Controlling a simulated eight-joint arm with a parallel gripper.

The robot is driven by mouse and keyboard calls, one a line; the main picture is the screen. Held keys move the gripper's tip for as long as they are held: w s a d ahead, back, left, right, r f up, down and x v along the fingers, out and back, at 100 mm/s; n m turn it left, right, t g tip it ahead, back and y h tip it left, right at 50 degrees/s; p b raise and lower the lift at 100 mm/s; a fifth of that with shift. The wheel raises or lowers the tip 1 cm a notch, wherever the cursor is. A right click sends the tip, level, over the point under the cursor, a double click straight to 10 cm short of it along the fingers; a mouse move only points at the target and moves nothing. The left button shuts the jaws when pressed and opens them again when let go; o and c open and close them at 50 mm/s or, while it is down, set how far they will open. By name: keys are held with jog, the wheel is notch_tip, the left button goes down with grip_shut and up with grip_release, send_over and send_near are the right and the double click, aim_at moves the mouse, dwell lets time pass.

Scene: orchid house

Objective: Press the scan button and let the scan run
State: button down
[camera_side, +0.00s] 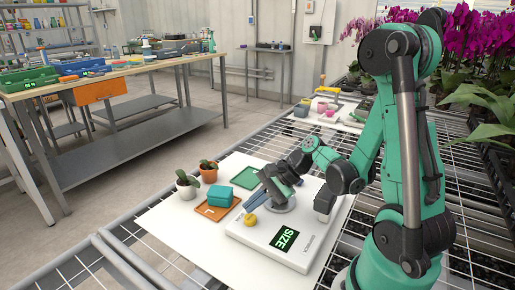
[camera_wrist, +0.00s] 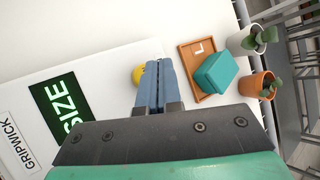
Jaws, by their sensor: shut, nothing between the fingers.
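A white scanning device (camera_side: 262,240) lies on the white board, its lit display (camera_side: 284,239) reading SIZE in green; the display also shows in the wrist view (camera_wrist: 62,108). A round yellow knob (camera_side: 250,219) sits at the device's left edge, and I take it for the scan button. In the wrist view the yellow knob (camera_wrist: 137,75) is partly hidden behind my fingers. My gripper (camera_side: 247,206) has blue fingers, shut together and empty, close to the knob. In the wrist view the fingertips (camera_wrist: 158,62) overlap the knob's right side; I cannot tell whether they touch it.
A teal box (camera_side: 220,196) sits on an orange tray (camera_side: 203,212) left of the device. The white board's front left is clear.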

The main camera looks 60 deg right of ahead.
aim_at(252, 218)
dwell(0.4)
jog(key=shift+r, duration=2.5)
jog(key=shift+a, duration=0.1)
jog(key=shift+a+n+h, duration=0.3)
jog(key=shift+a+n, duration=0.05)
jog(key=shift+n, duration=0.35)
jog(key=a+r+n+h, duration=0.2)
jog(key=n, duration=0.6)
jog(key=s+a+r+n+h, duration=0.1)
jog(key=a+n+h, duration=0.2)
jog(key=n, duration=0.6)
jog(key=shift+a+r+h, duration=0.25)
jog(key=shift+r+h, duration=0.05)
jog(key=shift+r, duration=0.05)
